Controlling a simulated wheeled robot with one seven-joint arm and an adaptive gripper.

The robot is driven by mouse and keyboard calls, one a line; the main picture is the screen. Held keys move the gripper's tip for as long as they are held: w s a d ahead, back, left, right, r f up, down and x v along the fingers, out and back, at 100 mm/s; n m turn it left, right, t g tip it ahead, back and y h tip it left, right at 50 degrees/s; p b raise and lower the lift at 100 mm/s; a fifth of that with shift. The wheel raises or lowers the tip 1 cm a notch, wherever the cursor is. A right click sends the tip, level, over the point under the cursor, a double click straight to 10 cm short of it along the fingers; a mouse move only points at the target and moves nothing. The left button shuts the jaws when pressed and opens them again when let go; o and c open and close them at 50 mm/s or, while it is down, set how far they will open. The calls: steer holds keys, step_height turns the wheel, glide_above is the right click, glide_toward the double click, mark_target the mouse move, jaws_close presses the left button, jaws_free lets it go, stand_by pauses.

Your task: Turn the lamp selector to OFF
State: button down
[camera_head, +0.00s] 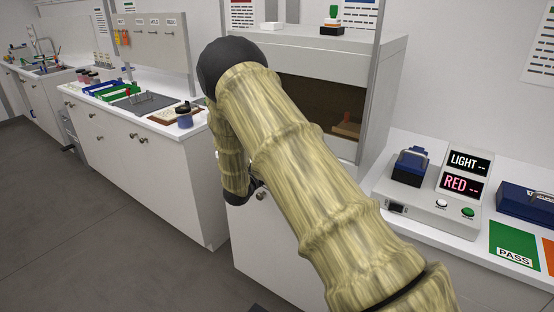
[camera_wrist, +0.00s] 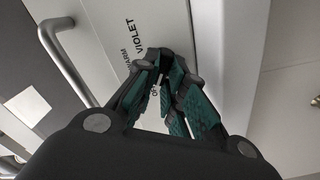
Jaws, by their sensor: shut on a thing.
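In the wrist view, my gripper (camera_wrist: 165,62) is at a pale panel (camera_wrist: 112,30) printed with WARM, VIOLET and OFF. Its fingers have come together on the lamp selector among these labels. The fingers hide most of the selector, so I cannot tell which label it points to. The OFF label (camera_wrist: 155,89) shows between the fingers, and VIOLET (camera_wrist: 147,37) stands just beyond the fingertips. In the head view my arm covers the panel and most of the gripper.
A grey bar handle (camera_wrist: 62,60) lies left of the gripper. In the head view, a hooded cabinet (camera_head: 300,58) stands behind my arm. A device with LIGHT and RED displays (camera_head: 465,172) is on the right counter. Open floor (camera_head: 90,220) lies at left.

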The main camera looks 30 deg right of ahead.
steer(key=shift+s+f, duration=0.1)
steer(key=shift+f, duration=0.15)
stand_by(0.3)
steer(key=c, duration=1.7)
jaws_free()
steer(key=shift+o, duration=1)
steer(key=shift+r, duration=0.1)
steer(key=shift+a, duration=0.15)
steer(key=v, duration=1.1)
steer(key=shift+s+a, duration=0.2)
steer(key=shift+a, duration=0.1)
